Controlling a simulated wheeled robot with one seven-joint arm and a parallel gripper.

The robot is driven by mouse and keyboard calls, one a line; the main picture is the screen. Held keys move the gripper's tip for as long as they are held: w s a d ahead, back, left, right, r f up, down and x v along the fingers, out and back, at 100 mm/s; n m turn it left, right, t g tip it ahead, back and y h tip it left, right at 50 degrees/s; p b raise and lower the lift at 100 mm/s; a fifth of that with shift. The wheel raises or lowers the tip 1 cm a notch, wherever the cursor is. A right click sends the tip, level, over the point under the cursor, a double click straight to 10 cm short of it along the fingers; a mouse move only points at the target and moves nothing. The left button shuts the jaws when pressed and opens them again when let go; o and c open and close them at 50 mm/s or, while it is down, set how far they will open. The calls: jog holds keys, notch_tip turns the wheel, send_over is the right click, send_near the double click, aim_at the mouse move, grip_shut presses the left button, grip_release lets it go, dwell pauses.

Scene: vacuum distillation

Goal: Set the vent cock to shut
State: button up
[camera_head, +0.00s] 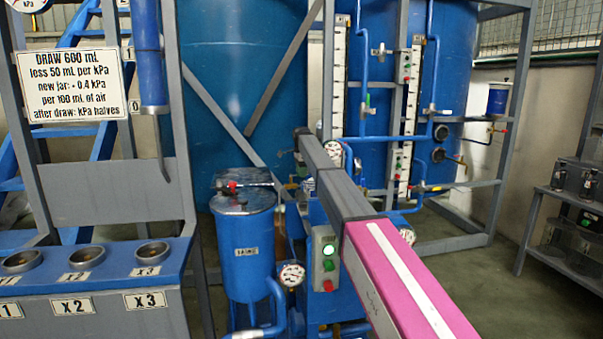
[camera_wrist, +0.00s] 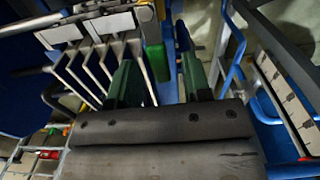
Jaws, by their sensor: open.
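No part in view is labelled as the vent cock. A small red-handled cock (camera_head: 232,185) sits on the lid of the blue vessel (camera_head: 247,245) in the head view, and I cannot tell its setting. A red fitting (camera_wrist: 47,154) also shows at the lower left of the wrist view; I cannot tell whether it is the same cock. My gripper (camera_wrist: 160,78) is open, with two dark green fingers apart and nothing clearly between them. In the head view my arm reaches in from the lower right, and the gripper cannot be made out there.
A control box (camera_head: 326,258) with a lit green button and a red one stands right of the vessel, near a gauge (camera_head: 292,275). A sign (camera_head: 73,84) and a bench with cups (camera_head: 85,257) are at left. Grey fins (camera_wrist: 90,68) lie close to my fingers.

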grip_shut()
jog(key=shift+w, duration=0.1)
jog(key=n, duration=0.1)
jog(key=w+n, duration=0.1)
jog(key=n, duration=0.1)
jog(key=shift+a, duration=0.3)
jog(key=w+a+n, duration=0.2)
jog(key=a+n, duration=0.4)
jog(key=n, duration=0.8)
jog(key=shift+n, duration=0.3)
jog(key=shift+w, duration=0.1)
grip_release()
